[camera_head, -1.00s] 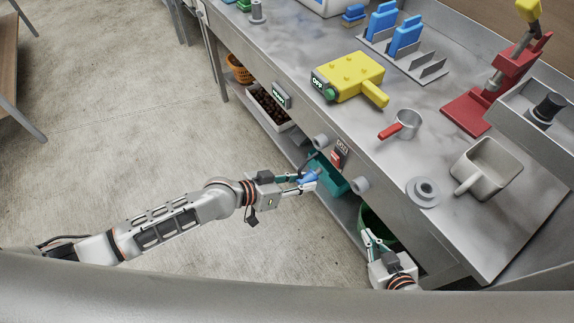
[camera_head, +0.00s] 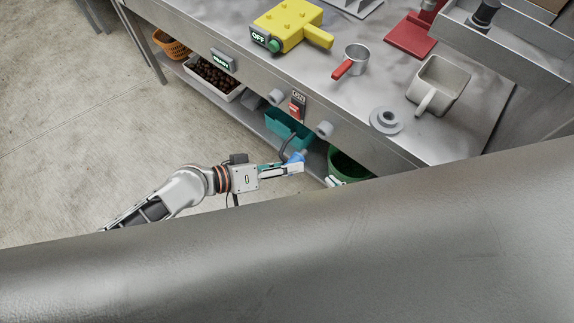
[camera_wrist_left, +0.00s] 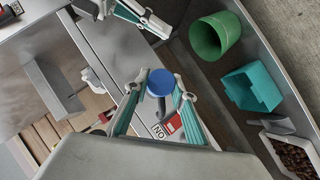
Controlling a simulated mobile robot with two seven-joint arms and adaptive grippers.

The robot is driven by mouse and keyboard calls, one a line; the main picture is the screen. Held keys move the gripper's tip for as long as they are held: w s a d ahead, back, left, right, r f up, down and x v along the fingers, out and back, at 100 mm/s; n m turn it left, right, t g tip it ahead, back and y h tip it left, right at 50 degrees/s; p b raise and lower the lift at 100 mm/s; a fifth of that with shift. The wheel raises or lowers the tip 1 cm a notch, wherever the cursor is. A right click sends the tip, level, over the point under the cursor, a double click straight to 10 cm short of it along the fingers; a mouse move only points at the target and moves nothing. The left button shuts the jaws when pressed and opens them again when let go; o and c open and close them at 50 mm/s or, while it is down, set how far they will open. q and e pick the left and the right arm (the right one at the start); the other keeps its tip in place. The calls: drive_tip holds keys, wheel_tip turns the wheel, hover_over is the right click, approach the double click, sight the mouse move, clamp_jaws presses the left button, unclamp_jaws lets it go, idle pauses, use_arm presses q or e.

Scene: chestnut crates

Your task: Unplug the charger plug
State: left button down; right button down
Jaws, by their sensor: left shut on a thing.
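My left gripper (camera_head: 296,166) is shut on a blue plug (camera_head: 298,156), in front of the bench's front edge. In the left wrist view the plug's round blue face (camera_wrist_left: 161,82) sits between the two fingertips. A dark cord curves near the plug; its far end is hard to follow. The plug looks apart from the bench front, though its contact side is hidden. A red switch (camera_head: 294,112) with a small label is on the bench front. My right gripper (camera_wrist_left: 143,15) is partly in the left wrist view; only its fingertips (camera_head: 335,181) show in the head view.
Under the bench are a teal bin (camera_head: 275,125), a green bin (camera_head: 338,160) and a white crate (camera_head: 190,67) of chestnuts. Round grey knobs (camera_head: 325,129) stick out from the bench front. A large grey surface (camera_head: 300,250) covers the lower head view.

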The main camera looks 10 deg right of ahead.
sight(304, 150)
use_arm(q)
drive_tip(key=shift+w+d+b, duration=0.25)
drive_tip(key=shift+w+d, duration=0.55)
drive_tip(key=shift+d, duration=0.25)
drive_tip(key=shift+w+d+b, duration=0.25)
drive_tip(key=shift+w+d, duration=0.55)
drive_tip(key=shift+d, duration=0.25)
drive_tip(key=shift+w+d, duration=0.1)
drive_tip(key=shift+w+d+b, duration=0.3)
drive_tip(key=shift+w+d, duration=0.1)
drive_tip(key=shift+d, duration=0.1)
drive_tip(key=shift+w+d, duration=0.2)
drive_tip(key=shift+d, duration=0.1)
drive_tip(key=shift+w+d, duration=0.2)
drive_tip(key=shift+d, duration=0.05)
drive_tip(key=shift+w+d+b, duration=0.25)
drive_tip(key=shift+b, duration=0.1)
